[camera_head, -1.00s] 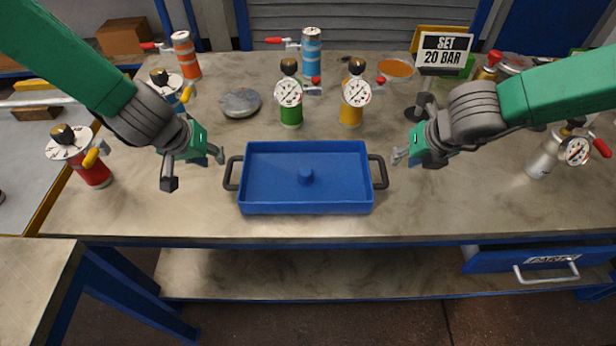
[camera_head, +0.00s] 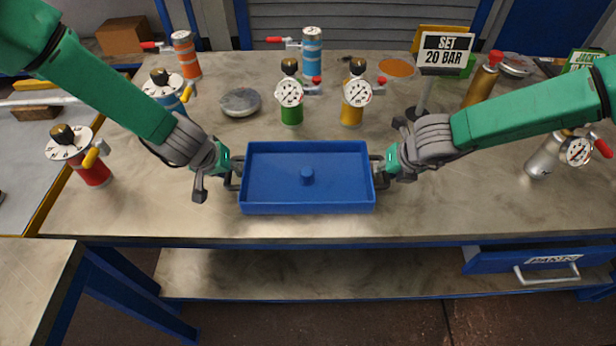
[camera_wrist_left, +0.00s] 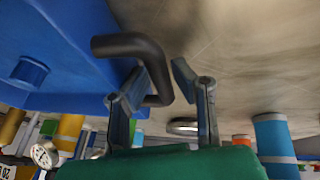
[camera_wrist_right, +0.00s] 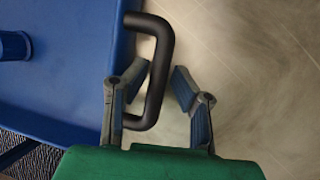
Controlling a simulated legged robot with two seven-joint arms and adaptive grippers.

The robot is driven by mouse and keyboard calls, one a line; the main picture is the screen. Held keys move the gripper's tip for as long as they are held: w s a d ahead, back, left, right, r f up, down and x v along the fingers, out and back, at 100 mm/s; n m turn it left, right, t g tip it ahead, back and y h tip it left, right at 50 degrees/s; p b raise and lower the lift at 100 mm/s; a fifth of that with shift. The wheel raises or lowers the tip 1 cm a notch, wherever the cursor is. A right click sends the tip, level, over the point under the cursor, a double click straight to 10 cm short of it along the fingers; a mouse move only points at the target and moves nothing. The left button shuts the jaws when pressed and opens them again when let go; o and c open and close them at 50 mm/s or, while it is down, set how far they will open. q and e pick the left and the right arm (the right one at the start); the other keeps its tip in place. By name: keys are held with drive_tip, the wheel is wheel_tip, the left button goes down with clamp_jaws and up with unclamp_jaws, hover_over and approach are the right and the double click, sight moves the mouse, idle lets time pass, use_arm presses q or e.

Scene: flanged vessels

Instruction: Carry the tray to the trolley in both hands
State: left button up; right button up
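The blue tray (camera_head: 265,207) lies flat on the bench, with a small blue knob (camera_head: 307,176) in its middle and a dark handle at each end. My left gripper (camera_head: 233,182) is at the tray's left handle. In the left wrist view the fingers are open, with the dark left handle (camera_wrist_left: 130,45) between or beside them. My right gripper (camera_head: 380,170) is at the right handle. In the right wrist view its fingers are open on either side of the dark right handle (camera_wrist_right: 160,60). Neither gripper visibly clamps a handle.
A green vessel (camera_head: 291,114) and a yellow vessel (camera_head: 352,114) with gauges stand behind the tray. A sign (camera_head: 444,50) stands at the back right. The bench front (camera_head: 300,228) is clear.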

use_arm(q)
drive_tip(key=shift+a, duration=0.1)
clamp_jaws()
use_arm(e)
drive_tip(key=shift+a, duration=0.1)
clamp_jaws()
use_arm(q)
drive_tip(key=shift+a+f, duration=0.1)
drive_tip(key=shift+a, duration=0.1)
use_arm(e)
drive_tip(key=shift+a, duration=0.1)
drive_tip(key=shift+r, duration=0.2)
